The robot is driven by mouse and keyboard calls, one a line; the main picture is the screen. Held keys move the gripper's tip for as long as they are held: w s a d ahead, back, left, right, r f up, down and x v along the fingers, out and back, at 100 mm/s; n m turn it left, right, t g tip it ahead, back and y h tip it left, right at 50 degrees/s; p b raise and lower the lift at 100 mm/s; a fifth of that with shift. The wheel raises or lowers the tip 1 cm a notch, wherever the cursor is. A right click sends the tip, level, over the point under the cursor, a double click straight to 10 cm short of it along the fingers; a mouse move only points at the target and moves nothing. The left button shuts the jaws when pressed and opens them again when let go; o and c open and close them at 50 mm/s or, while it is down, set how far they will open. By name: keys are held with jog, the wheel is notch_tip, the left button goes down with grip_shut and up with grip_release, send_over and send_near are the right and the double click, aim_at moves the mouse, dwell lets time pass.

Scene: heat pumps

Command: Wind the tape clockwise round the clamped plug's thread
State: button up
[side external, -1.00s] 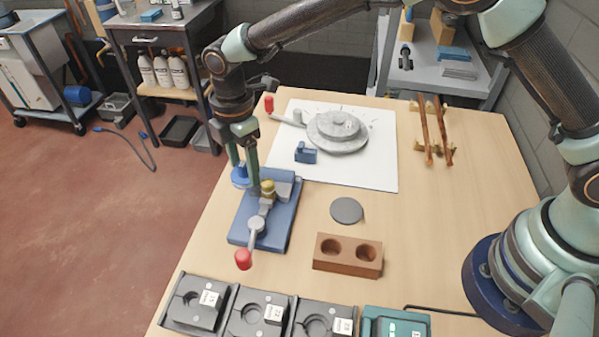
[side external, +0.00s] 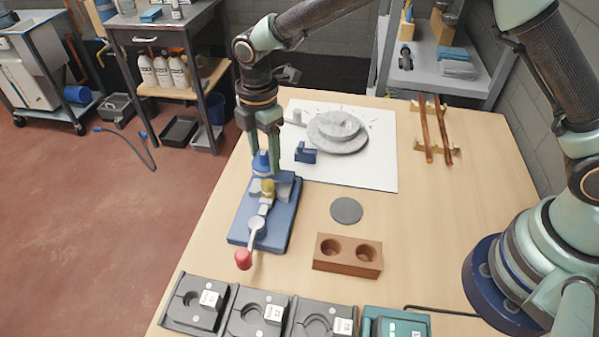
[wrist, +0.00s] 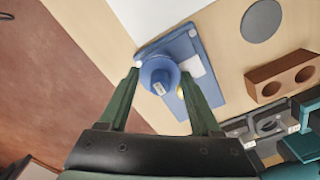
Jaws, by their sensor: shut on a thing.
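My gripper (side external: 264,150) points down over the blue clamp fixture (side external: 246,216). It is shut on a blue spool of tape (side external: 261,163). In the wrist view the spool (wrist: 158,72) sits between the two green fingertips (wrist: 160,75), with a small pale label on its face. The brass plug (side external: 268,187) stands in the clamp, just below the spool in the side view. Only a sliver of brass (wrist: 181,92) shows in the wrist view. The clamp's red-tipped lever (side external: 243,259) points toward the front. I cannot tell whether tape touches the thread.
Behind the fixture, a white sheet (side external: 365,175) carries a grey round part (side external: 338,132) and a small blue holder (side external: 305,152). To the right are a grey disc (side external: 346,210) and a brown two-hole block (side external: 347,255). Black trays (side external: 195,303) line the front. Copper pipes (side external: 427,130) lie at back right.

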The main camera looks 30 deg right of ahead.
jog(key=shift+s+d, duration=0.65)
jog(key=shift+d, duration=0.25)
